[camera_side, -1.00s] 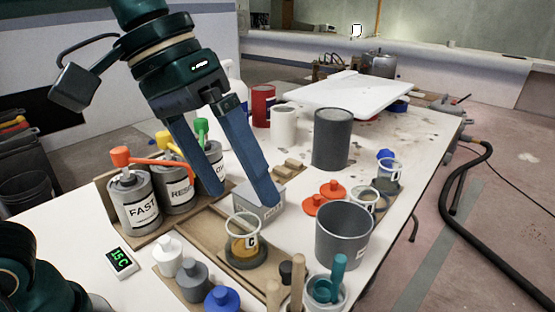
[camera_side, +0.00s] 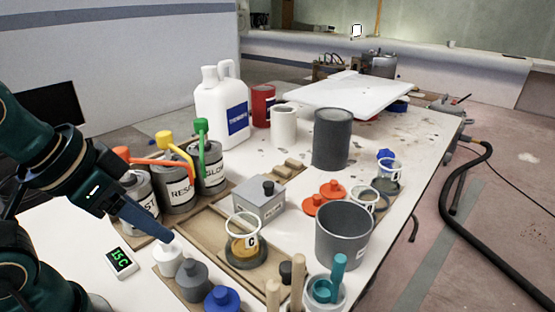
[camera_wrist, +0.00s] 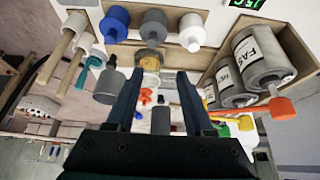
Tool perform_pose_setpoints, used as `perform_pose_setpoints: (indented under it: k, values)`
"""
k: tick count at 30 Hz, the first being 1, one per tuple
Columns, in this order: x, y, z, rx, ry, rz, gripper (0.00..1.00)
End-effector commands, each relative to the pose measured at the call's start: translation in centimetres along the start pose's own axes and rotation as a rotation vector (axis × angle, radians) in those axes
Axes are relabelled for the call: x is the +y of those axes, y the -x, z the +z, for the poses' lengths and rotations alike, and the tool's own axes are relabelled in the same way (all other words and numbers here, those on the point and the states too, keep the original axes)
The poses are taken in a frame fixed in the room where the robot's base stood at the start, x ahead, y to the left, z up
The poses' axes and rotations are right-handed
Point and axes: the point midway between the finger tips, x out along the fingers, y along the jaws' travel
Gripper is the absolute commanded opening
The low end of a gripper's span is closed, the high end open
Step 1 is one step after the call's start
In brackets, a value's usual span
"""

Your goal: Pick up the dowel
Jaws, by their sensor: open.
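Two pale wooden dowels stand near the front edge of the table; the taller dowel (camera_side: 297,282) is beside a shorter dowel (camera_side: 273,295), and their lower ends are cut off in the side view. In the wrist view both sticks, one dowel (camera_wrist: 56,58) and another, show at the upper left, by white holders. My gripper (camera_side: 158,232) is at the left of the side view, near a white-capped bottle (camera_side: 168,262), apart from the dowels. In the wrist view its two fingers (camera_wrist: 156,78) are spread with nothing visibly held between them.
Grey and blue-capped bottles (camera_side: 222,300) stand between my gripper and the dowels. A teal-handled scoop (camera_side: 339,268) stands in a cup right of them. Labelled cans (camera_side: 176,192), a metal box (camera_side: 259,203) and a grey pot (camera_side: 344,240) crowd the middle.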

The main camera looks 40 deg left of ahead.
Motion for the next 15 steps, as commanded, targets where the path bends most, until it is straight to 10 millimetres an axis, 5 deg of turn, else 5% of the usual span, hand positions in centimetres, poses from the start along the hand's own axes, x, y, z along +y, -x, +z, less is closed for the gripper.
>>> perform_pose_setpoints:
  k: [15]
  values:
    - [0.0, 1.2, -0.8, 0.003, 0.001, 0.002, 0.54]
